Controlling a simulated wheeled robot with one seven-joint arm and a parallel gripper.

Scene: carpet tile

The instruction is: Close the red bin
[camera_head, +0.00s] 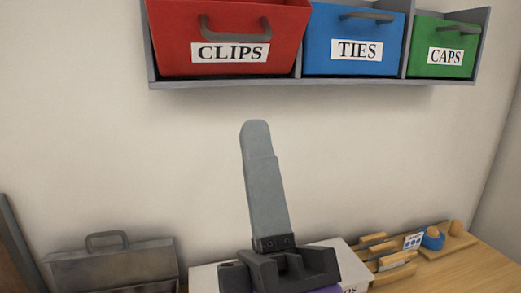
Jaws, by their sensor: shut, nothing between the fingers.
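The red bin (230,67), labelled CLIPS and with a dark grey handle (236,33), hangs at the upper left in a grey wall rack (240,85). Its front stands out further from the rack than the blue and green fronts beside it. Its top edge is cut off by the picture. My gripper (256,127) points upward below the red bin, in front of the bare wall. Its grey fingers are shut together with nothing between them. A gap shows between the fingertips and the rack, and they do not touch the bin.
A blue bin (354,67) labelled TIES and a green bin (444,66) labelled CAPS sit to the right. The wall between is clear.

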